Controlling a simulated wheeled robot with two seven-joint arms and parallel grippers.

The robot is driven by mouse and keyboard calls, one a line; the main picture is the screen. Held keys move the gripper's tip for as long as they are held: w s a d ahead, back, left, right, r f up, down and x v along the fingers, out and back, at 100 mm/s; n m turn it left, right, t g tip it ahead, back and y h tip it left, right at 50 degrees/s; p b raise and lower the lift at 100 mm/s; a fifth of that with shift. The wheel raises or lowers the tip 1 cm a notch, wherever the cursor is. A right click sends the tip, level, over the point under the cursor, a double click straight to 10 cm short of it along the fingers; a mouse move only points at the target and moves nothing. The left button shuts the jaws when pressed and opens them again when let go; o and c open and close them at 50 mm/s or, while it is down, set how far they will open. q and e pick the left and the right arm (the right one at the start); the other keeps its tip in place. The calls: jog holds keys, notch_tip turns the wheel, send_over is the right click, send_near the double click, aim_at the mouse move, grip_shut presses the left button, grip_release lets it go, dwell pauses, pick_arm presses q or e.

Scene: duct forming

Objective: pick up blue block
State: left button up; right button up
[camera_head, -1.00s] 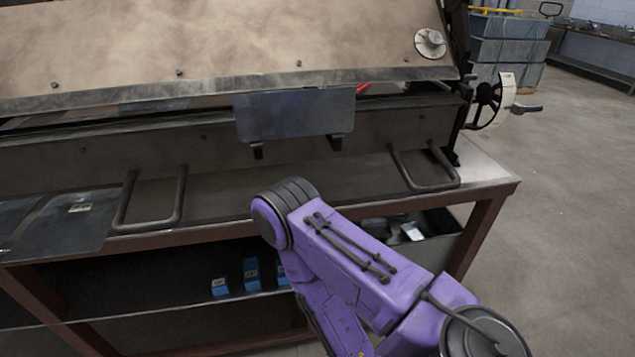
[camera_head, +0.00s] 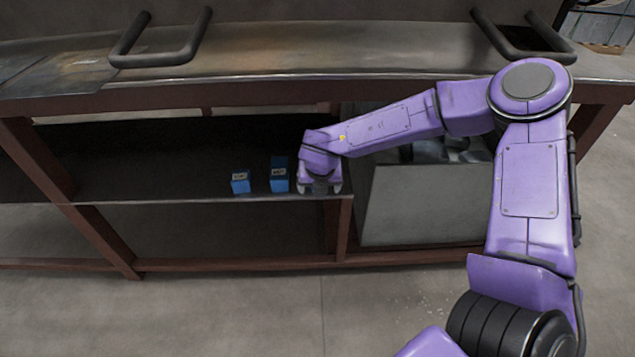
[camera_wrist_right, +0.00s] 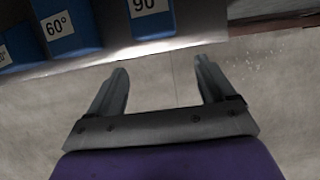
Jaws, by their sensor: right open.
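Several blue blocks with white labels stand on the lower shelf. In the head view I see a left block (camera_head: 240,187) and a middle block (camera_head: 279,184); another is hidden behind my right gripper (camera_head: 320,189). In the right wrist view the block labelled 90 (camera_wrist_right: 152,24) is ahead of the fingers, the block labelled 60° (camera_wrist_right: 72,43) is to its left, and a third block (camera_wrist_right: 12,52) is cut off at the left edge. My right gripper (camera_wrist_right: 160,70) is open and empty, its fingers just short of the 90 block. My left gripper is out of view.
The shelf's front edge (camera_head: 160,201) runs under the blocks. The workbench top (camera_head: 300,55) lies above my right forearm. A grey bin (camera_head: 425,205) stands right of the shelf, beside a red-brown post. The shelf left of the blocks is clear.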

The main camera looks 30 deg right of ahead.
jog(key=w+d, duration=0.2)
jog(key=w, duration=0.1)
jog(key=shift+w+f, duration=0.1)
jog(key=shift+w, duration=0.1)
jog(key=w+d, duration=0.1)
jog(key=w, duration=0.1)
jog(key=shift+w+d, duration=0.3)
jog(key=shift+d, duration=0.05)
jog(key=b+x, duration=0.1)
jog(key=x, duration=0.2)
jog(key=shift+w+d, duration=0.1)
jog(key=shift+w, duration=0.1)
jog(key=c, duration=1.3)
